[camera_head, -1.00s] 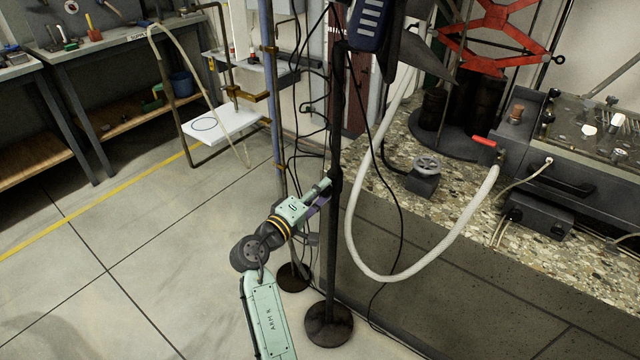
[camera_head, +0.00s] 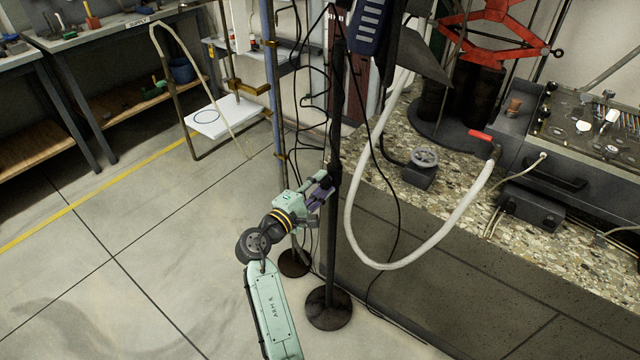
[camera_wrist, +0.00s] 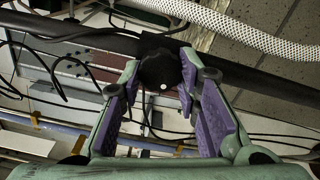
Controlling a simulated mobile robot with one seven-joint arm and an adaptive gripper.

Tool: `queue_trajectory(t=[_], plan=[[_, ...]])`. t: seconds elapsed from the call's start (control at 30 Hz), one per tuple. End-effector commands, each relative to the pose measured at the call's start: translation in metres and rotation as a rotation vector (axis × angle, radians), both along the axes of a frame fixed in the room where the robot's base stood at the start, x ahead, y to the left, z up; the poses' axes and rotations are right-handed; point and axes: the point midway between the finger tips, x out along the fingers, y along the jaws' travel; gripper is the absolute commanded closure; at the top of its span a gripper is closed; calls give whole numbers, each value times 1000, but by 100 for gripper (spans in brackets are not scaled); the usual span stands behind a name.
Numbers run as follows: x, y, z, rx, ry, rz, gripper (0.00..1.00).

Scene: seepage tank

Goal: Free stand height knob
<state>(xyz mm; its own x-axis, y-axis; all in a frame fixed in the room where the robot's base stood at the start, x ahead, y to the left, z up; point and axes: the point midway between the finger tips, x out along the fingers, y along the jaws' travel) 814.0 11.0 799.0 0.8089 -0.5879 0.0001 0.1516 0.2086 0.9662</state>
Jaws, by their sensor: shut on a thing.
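The stand is a dark upright pole (camera_head: 338,240) on a round base (camera_head: 329,307), beside the stone-topped bench. Its height knob (camera_wrist: 159,71) is a round black knob with a pale dot, standing out from the pole, which runs across the wrist view. My gripper (camera_wrist: 168,80) has its two green fingers with purple pads on either side of the knob, shut on it at the fingertips. In the head view my gripper (camera_head: 328,180) meets the pole about halfway up, and the knob is mostly hidden there by the fingers.
A white ribbed hose (camera_head: 378,264) loops down to the right of the pole. Thin black cables hang close around it. A blue-grey pole (camera_head: 276,110) stands just left. The bench (camera_head: 440,235) is at the right; the floor (camera_head: 150,260) at left is clear.

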Motion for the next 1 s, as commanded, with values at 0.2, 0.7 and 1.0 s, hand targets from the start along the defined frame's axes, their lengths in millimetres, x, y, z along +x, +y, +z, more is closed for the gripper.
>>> queue_trajectory(t=[0.2, 0.7, 1.0], plan=[[0, 1, 0, -2, -1, 2, 98], [0, 0, 0, 0, -1, 1, 49], [-4, 4, 0, 0, -1, 1, 49]])
